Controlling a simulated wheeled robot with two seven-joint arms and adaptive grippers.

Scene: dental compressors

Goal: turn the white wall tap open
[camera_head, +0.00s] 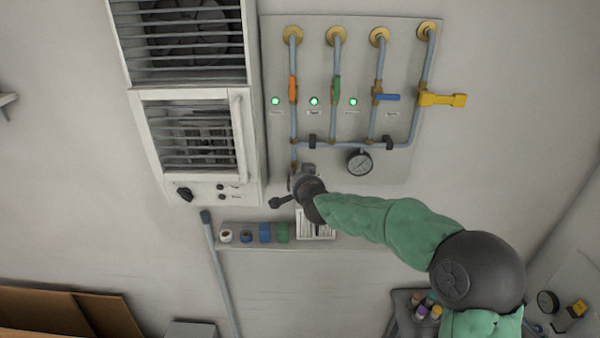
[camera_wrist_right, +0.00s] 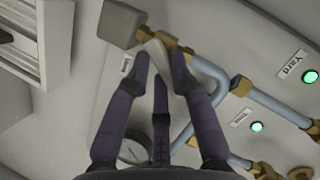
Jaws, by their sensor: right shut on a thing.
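My right gripper (camera_head: 300,178) reaches the lower left end of the pipe panel. In the right wrist view its dark fingers (camera_wrist_right: 160,62) are closed around the pale handle of the white wall tap (camera_wrist_right: 157,50). The handle slants down from a brass fitting (camera_wrist_right: 168,42) beside a grey block (camera_wrist_right: 120,24). In the head view the gripper hides most of the tap, so the handle's angle is hard to tell there. My left gripper is not in view.
The panel (camera_head: 390,165) carries an orange tap (camera_head: 293,89), a green tap (camera_head: 336,90), a blue tap (camera_head: 387,97) and a yellow tap (camera_head: 442,99). A gauge (camera_head: 359,162) hangs right of my gripper. A compressor cabinet (camera_head: 200,150) stands left. A shelf (camera_head: 350,243) runs below.

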